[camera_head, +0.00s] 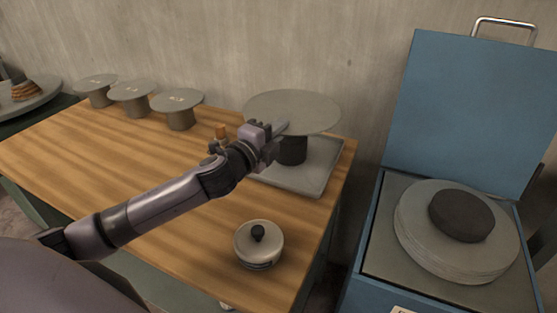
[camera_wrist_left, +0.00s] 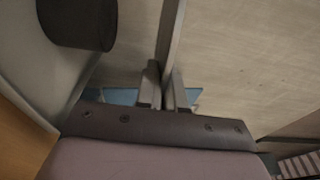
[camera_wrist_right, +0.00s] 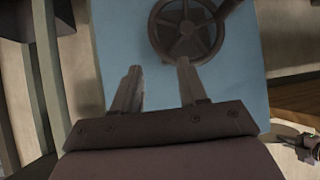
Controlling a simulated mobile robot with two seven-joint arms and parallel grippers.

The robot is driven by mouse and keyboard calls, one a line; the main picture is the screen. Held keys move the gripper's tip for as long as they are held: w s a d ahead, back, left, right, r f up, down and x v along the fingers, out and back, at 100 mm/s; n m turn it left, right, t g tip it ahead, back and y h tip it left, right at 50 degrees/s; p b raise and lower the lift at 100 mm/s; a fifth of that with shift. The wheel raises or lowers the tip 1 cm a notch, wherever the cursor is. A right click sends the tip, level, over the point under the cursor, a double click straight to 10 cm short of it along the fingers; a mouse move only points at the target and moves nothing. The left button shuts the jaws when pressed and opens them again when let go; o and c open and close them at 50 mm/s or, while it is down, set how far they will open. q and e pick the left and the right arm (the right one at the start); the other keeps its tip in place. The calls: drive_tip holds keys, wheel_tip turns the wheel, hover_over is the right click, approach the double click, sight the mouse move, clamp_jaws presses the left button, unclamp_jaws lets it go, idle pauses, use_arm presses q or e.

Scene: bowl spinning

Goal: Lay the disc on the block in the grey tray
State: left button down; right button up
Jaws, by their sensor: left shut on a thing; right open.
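My left gripper (camera_head: 284,131) is shut on the near edge of a flat round grey disc (camera_head: 290,106) and holds it roughly level. The disc edge also shows between the fingers (camera_wrist_left: 165,92) in the left wrist view. The dark round block (camera_head: 292,152) stands in the grey tray (camera_head: 318,182) at the table's right end. The left wrist view shows a gap between block (camera_wrist_left: 78,20) and disc. My right gripper (camera_wrist_right: 158,80) is open and empty, outside the head view.
Several grey round-topped stands (camera_head: 180,108) line the table's back left. A small orange-topped item (camera_head: 221,131) is behind my left wrist. A lidded pot (camera_head: 258,247) stands at the front. Right, an open blue box (camera_head: 470,110) holds stacked discs (camera_head: 415,240) under a dark round piece (camera_head: 461,215).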

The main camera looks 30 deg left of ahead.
use_arm(q)
wheel_tip(320, 180, down, 7)
drive_tip(key=shift+r+b, duration=0.15)
drive_tip(key=shift+b, duration=0.85)
drive_tip(key=shift+f, duration=0.2)
drive_tip(key=shift+r, duration=0.1)
drive_tip(key=c, duration=1.3)
unclamp_jaws()
drive_tip(key=shift+f, duration=0.25)
drive_tip(key=shift+o, duration=0.2)
